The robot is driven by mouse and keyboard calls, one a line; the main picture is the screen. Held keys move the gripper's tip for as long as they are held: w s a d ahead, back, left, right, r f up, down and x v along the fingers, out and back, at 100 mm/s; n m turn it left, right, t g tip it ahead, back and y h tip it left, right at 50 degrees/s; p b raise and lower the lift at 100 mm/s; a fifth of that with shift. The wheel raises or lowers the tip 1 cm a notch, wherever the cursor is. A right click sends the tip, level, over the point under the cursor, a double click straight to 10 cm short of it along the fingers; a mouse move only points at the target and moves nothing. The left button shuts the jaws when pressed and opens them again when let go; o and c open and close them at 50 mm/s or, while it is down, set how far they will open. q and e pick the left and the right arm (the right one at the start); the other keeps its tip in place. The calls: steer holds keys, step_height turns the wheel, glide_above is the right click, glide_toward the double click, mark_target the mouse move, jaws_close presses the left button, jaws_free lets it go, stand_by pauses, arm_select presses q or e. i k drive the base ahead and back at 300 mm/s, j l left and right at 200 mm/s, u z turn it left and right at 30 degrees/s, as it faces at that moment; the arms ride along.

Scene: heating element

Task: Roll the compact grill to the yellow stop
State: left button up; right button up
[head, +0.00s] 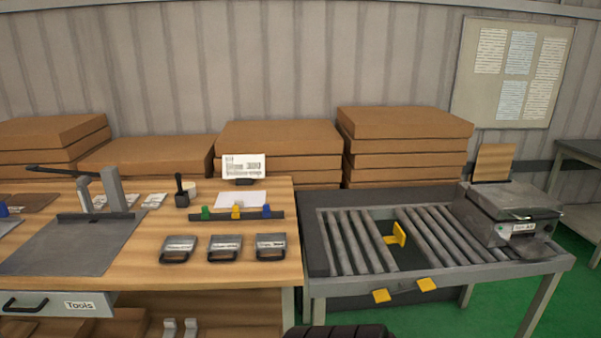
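The compact grill (510,203), a grey metal box with a label on its front, sits at the right end of the roller table (312,235). The yellow stop (399,235) stands up in a dark gap between the rollers, left of the grill and apart from it. Several bare rollers (438,232) lie between them. Neither of my grippers can be made out in the head view.
A wooden workbench (210,275) adjoins on the left, with a row of handled metal blocks (225,246), coloured pegs (236,210) and a grey plate (75,250). Cardboard boxes (405,123) are stacked behind. Green floor (490,310) shows beneath the roller table.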

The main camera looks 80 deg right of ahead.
mark_target(521, 216)
steer(key=z, duration=2.15)
